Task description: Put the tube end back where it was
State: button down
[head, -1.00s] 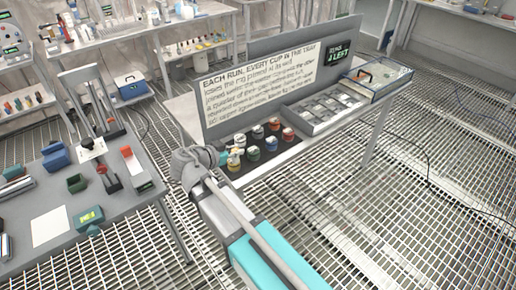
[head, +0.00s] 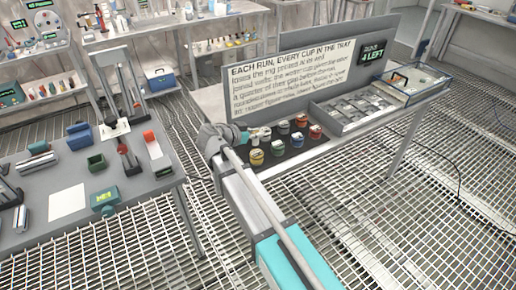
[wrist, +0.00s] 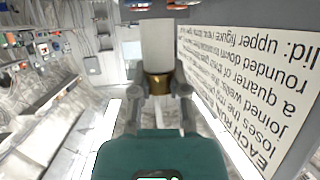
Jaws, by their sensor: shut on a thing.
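My gripper (wrist: 157,92) shows in the wrist view with its two grey fingers closed on a white tube end (wrist: 158,45) with a brass collar. The collar sits between the fingertips and the white part extends away from my gripper. In the head view my gripper (head: 243,136) is at the left end of the bench with the sign, just beside the coloured cups. The tube end is too small and too much covered by the gripper to make out surely there. Its former place cannot be told from these frames.
Several coloured cups (head: 290,147) stand on a dark mat near my gripper. A compartment tray (head: 345,123) and a clear-lidded box (head: 412,86) are farther right. A lettered sign board (head: 290,80) rises behind. The left table (head: 150,190) holds stands and small boxes. Grated floor is open in front.

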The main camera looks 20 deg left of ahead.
aim_at(255, 142)
jog(key=shift+w+a+f+b, duration=0.3)
jog(key=shift+w+f+b, duration=0.3)
jog(key=shift+f, duration=0.2)
jog(key=shift+w+a+f+b, duration=0.25)
jog(key=shift+w+f+b, duration=0.35)
jog(key=shift+f, duration=0.15)
jog(key=shift+w+a+f+b, duration=0.15)
jog(key=shift+w+f+b, duration=0.15)
jog(key=shift+f+b, duration=1.7)
jog(key=shift+f, duration=0.1)
jog(key=c, duration=0.6)
grip_release()
jog(key=shift+c, duration=0.2)
